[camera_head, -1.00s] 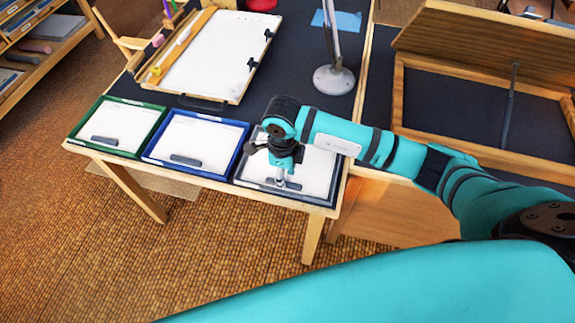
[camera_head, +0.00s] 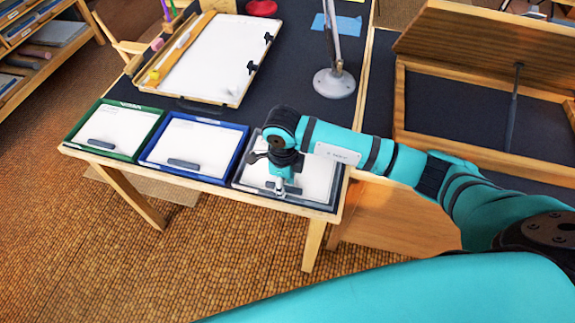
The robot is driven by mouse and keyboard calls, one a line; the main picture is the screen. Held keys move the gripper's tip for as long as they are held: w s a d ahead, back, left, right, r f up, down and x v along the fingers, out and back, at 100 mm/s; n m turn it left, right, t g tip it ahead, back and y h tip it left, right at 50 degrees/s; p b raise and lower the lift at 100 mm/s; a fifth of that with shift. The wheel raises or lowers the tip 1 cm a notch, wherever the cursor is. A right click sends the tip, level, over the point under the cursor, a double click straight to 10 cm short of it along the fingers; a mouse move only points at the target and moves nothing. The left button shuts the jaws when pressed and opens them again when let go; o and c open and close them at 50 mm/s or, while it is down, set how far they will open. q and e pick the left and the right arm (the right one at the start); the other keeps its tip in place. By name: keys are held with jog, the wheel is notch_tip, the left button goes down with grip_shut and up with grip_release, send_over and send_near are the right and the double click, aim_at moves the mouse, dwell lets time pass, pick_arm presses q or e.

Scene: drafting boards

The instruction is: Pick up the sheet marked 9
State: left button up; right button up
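Three shallow trays stand in a row along the table's front edge: a green tray (camera_head: 152,136), a blue tray (camera_head: 241,150) and a grey tray (camera_head: 323,208). Each holds a white sheet with a dark bar near its front: the green tray's sheet (camera_head: 120,122), the blue tray's sheet (camera_head: 196,142) and the grey tray's sheet (camera_head: 318,178). I cannot read a 9 on any of them. My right gripper (camera_head: 280,190) points down over the grey tray, at its dark bar (camera_head: 292,189), and hides part of that sheet. Its fingers are too small to tell open from shut. My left gripper is out of view.
A drawing board (camera_head: 212,60) with a large sheet and black clips lies behind the trays. A lamp base (camera_head: 334,83) stands to its right. A raised wooden lid (camera_head: 490,45) stands over a neighbouring desk at the right. Dark tabletop is clear between board and lamp.

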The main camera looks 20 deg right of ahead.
jog(key=shift+f, duration=0.3)
jog(key=shift+r+b, duration=0.1)
jog(key=shift+b, duration=0.2)
jog(key=shift+c, duration=0.3)
grip_shut()
jog(key=shift+r, duration=0.2)
jog(key=shift+r+p, duration=0.35)
jog(key=shift+r, duration=0.05)
jog(key=shift+r, duration=0.1)
